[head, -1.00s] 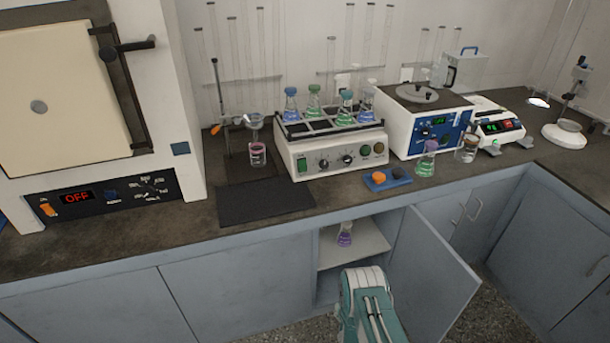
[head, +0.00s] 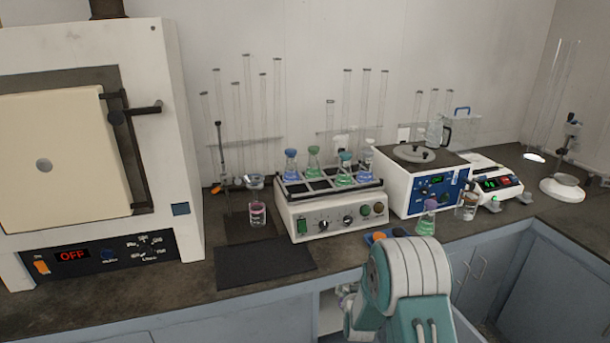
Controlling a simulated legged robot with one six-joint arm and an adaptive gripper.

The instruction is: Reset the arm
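My teal and white arm rises from the bottom of the head view, right of centre, in front of the bench and the cabinet below it. A small grey part shows at the arm's left side, but I cannot make out any gripper fingers. Whether my gripper holds anything cannot be seen. The open cabinet's inside and its shelf are mostly hidden behind my arm.
The shaker (head: 327,215) holds several stoppered flasks. A furnace reading OFF (head: 95,256) stands left. A dark mat (head: 264,263) lies bare in front. A green-liquid flask (head: 427,219), a blue-fronted device (head: 425,195) and a balance (head: 490,187) stand right.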

